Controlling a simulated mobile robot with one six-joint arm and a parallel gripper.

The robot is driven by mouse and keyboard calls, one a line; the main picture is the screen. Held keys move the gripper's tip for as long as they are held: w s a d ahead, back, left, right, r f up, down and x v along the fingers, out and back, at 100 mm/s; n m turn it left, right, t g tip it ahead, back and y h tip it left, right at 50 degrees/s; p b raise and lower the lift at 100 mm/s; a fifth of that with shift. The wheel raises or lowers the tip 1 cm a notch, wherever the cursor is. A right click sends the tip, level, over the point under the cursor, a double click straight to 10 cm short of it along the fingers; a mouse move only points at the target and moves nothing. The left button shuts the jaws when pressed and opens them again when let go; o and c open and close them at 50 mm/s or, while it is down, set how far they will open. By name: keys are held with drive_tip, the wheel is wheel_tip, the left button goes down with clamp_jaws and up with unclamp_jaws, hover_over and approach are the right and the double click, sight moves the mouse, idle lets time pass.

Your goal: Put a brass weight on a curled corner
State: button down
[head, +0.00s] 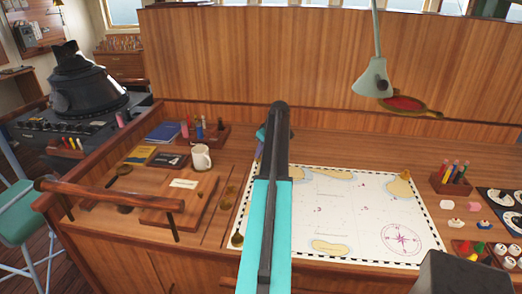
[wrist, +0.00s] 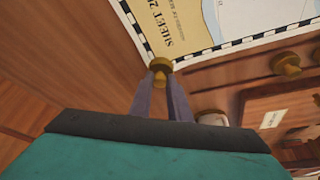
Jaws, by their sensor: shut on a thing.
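The chart (head: 375,205) lies on the wooden desk, with a compass rose and tan land patches. A brass weight (head: 237,239) sits at its near left corner and another (head: 405,174) at its far right corner. My gripper (wrist: 164,84) is shut on a brass weight (wrist: 160,65), held at a corner of the chart, which also shows in the wrist view (wrist: 228,22). I cannot tell whether that weight touches the paper or whether the corner is curled. In the head view my arm hides most of the gripper and the chart's far left corner.
Brass weights (head: 230,190) stand in a strip left of the chart; one shows in the wrist view (wrist: 287,66). A white mug (head: 201,157), books and a pen rack (head: 205,135) stand further left. A lamp (head: 373,80) hangs over the back. A pencil block (head: 451,178) stands right.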

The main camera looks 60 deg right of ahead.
drive_tip(key=shift+f, duration=0.85)
drive_tip(key=shift+f+b, duration=0.4)
drive_tip(key=shift+b, duration=0.1)
idle(1.5)
drive_tip(key=c, duration=1.6)
unclamp_jaws()
drive_tip(key=shift+b+v, duration=2.05)
drive_tip(key=shift+v, duration=4.9)
